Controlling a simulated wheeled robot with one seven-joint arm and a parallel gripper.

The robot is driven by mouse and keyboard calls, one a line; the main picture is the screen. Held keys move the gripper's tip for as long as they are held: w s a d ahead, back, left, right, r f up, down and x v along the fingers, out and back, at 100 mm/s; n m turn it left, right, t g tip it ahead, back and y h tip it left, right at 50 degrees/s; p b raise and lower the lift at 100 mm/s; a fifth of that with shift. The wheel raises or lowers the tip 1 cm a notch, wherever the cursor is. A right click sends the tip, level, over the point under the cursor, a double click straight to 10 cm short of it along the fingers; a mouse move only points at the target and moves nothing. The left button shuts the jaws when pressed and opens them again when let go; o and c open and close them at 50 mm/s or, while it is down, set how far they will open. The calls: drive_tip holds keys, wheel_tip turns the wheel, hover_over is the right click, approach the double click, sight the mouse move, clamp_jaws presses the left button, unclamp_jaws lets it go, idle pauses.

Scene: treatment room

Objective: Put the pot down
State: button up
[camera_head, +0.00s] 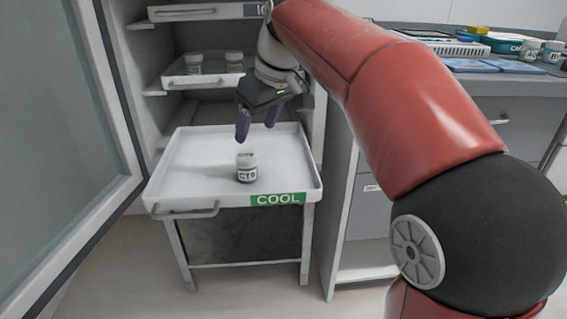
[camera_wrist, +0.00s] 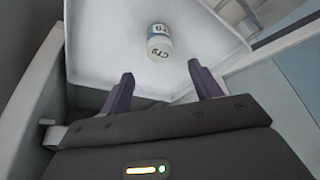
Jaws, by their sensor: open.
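The pot (camera_head: 246,168) is a small white jar with a dark band and the letters CTS. It stands upright on a pulled-out white tray marked COOL (camera_head: 190,160). My gripper (camera_head: 258,132) is open and empty, above the tray and apart from the pot. In the wrist view the pot (camera_wrist: 160,42) lies beyond the two purple fingertips (camera_wrist: 160,80), between their lines, and nothing is between the fingers. The same tray fills the upper part of the wrist view (camera_wrist: 105,45).
An open glass door (camera_head: 60,120) stands at the left. A higher shelf tray (camera_head: 180,80) holds two pale pots. A counter (camera_head: 530,85) at the right carries blue trays and several lettered jars. The COOL tray is otherwise bare around the pot.

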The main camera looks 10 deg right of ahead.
drive_tip(key=s+d+f+m+t+h, duration=0.15)
drive_tip(key=s+d+f+m, duration=0.35)
drive_tip(key=s+f, duration=0.55)
drive_tip(key=s+d+f+m+t+h, duration=0.15)
drive_tip(key=s+d+f+m, duration=0.25)
drive_tip(key=s+d+f, duration=0.65)
wheel_tip(320, 180, up, 7)
drive_tip(key=s+a+p, duration=0.2)
drive_tip(key=p, duration=0.1)
drive_tip(key=shift+s+a+r+g+p, duration=0.2)
drive_tip(key=shift+s+a+g+p, duration=0.1)
drive_tip(key=shift+s+a+p, duration=0.1)
drive_tip(key=shift+c, duration=0.4)
